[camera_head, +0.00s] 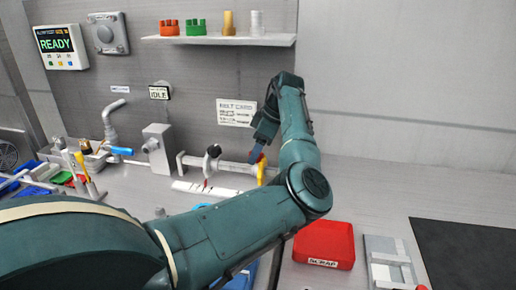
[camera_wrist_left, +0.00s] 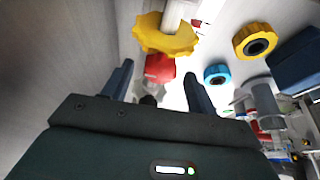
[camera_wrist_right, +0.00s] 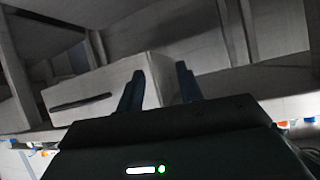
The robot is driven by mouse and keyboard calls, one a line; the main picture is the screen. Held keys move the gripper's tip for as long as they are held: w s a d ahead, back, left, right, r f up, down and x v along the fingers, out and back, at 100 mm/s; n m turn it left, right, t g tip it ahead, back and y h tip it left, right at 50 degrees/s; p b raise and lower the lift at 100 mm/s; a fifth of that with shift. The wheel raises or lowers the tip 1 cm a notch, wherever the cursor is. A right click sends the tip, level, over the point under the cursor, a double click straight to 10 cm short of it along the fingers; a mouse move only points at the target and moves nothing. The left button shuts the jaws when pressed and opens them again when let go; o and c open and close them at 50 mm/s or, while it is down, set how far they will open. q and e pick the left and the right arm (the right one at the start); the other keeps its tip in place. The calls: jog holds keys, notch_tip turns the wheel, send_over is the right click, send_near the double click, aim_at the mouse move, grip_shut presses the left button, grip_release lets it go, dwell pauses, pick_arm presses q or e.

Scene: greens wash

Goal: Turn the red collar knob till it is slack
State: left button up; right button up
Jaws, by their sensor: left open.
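The red collar knob (camera_wrist_left: 160,67) shows in the left wrist view, just under a larger yellow knob (camera_wrist_left: 165,36). My left gripper (camera_wrist_left: 157,75) is open, with one dark finger on each side of the red knob. I cannot tell whether either finger touches it. In the head view my left gripper (camera_head: 259,154) reaches down to the pipe at the back wall, and the arm and fingers largely hide the red knob. My right gripper (camera_wrist_right: 160,72) shows only in its own wrist view, open and empty, in front of a light grey box.
A blue ring knob (camera_wrist_left: 217,75) and a second yellow ring (camera_wrist_left: 255,41) are close to the left gripper. A red scrap tray (camera_head: 324,243) sits on the bench at right. A shelf (camera_head: 220,40) with caps hangs above.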

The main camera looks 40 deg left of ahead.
pick_arm(q)
jog(key=c, duration=1)
jog(key=m+p, duration=0.1)
jog(key=p, duration=0.1)
jog(key=shift+s+r+p, duration=0.1)
jog(key=shift+r+p, duration=0.25)
jog(key=shift+p, duration=0.05)
jog(key=shift+m+t+y+p, duration=0.3)
jog(key=shift+m+t+p, duration=0.1)
jog(key=shift+m+p, duration=0.7)
jog(key=shift+p, duration=0.2)
jog(key=shift+f+m+t+p, duration=0.25)
jog(key=shift+m+t+p, duration=0.25)
jog(key=shift+m+p, duration=0.25)
jog(key=shift+f, duration=0.1)
jog(key=o, duration=1)
pick_arm(e)
jog(key=shift+s+d+r+g+h, duration=0.25)
jog(key=shift+d+r+g+h, duration=0.25)
jog(key=shift+d+r, duration=0.45)
